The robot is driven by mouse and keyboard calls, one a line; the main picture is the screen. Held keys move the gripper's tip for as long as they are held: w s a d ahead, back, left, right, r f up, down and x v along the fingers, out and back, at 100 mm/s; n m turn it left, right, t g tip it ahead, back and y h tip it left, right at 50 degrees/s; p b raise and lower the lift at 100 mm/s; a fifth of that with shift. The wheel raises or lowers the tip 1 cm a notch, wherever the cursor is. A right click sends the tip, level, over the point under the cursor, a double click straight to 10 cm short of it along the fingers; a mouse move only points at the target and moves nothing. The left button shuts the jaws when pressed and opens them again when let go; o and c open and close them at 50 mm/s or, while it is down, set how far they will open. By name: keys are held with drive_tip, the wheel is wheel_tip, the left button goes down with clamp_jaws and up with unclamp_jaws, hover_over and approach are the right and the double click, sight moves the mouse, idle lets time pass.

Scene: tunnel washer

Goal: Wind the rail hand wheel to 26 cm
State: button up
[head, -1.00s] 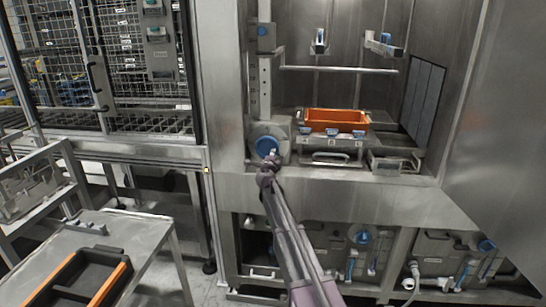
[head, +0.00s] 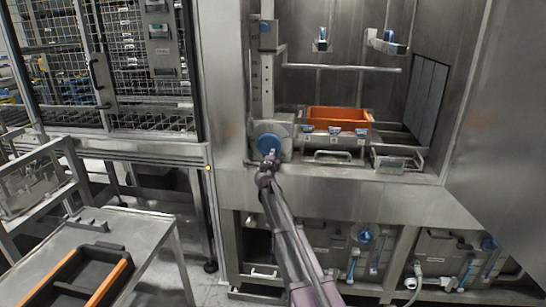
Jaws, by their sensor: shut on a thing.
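The rail hand wheel (head: 268,144) is a blue disc on a grey metal block inside the washer chamber, at the foot of an upright slotted rail (head: 263,85). My gripper (head: 271,158) is at the lower edge of the wheel and is shut on it. The fingers are small in the picture, and which part of the wheel they hold cannot be made out. A blue-knobbed clamp (head: 265,29) is at the top of the rail. A horizontal bar (head: 340,68) runs to the right from the rail. No scale figures can be read.
An orange tray (head: 340,117) sits right of the wheel, behind several blue latches (head: 333,130). An open steel door (head: 500,140) bounds the right side. A table (head: 140,232) with a black and orange tray (head: 85,278) stands at the lower left.

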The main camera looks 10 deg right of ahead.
sight(265, 153)
drive_tip(key=shift+w+a+f, duration=0.1)
drive_tip(key=shift+a+f, duration=0.1)
drive_tip(key=shift+a, duration=0.4)
drive_tip(key=shift+w+a+f, duration=0.15)
drive_tip(key=shift+w+a, duration=0.1)
drive_tip(key=shift+a, duration=0.2)
idle(0.4)
drive_tip(key=shift+w+a, duration=0.1)
drive_tip(key=shift+a, duration=0.1)
drive_tip(key=shift+w+a, duration=0.15)
drive_tip(key=shift+a, duration=0.25)
drive_tip(key=shift+w+r, duration=0.1)
drive_tip(key=shift+r, duration=0.1)
idle(0.4)
drive_tip(key=shift+o, duration=0.4)
